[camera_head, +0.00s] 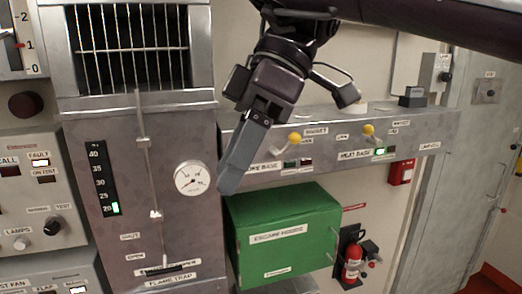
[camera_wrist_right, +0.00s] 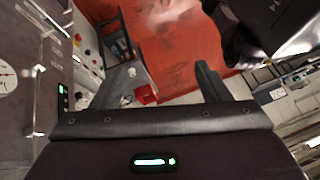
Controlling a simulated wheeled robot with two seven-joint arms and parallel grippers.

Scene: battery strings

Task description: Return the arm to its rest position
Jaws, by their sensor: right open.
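My right arm comes in from the upper right in the head view. Its right gripper (camera_head: 232,182) hangs downward in front of the grey panel, between the round dial and the lever shelf. In the head view its fingers overlap, but in the wrist view the gripper (camera_wrist_right: 156,80) shows two fingers spread apart with nothing between them. Whether it touches the panel cannot be told. My left gripper is not in view.
A metal ledge (camera_head: 436,146) carries two yellow-knobbed levers (camera_head: 294,138) (camera_head: 369,130). Below are a green box (camera_head: 285,235) and a fire extinguisher (camera_head: 352,262). A flame trap panel with a dial (camera_head: 192,178) and slide lever (camera_head: 152,180) stands left. Red floor (camera_wrist_right: 170,45) is open.

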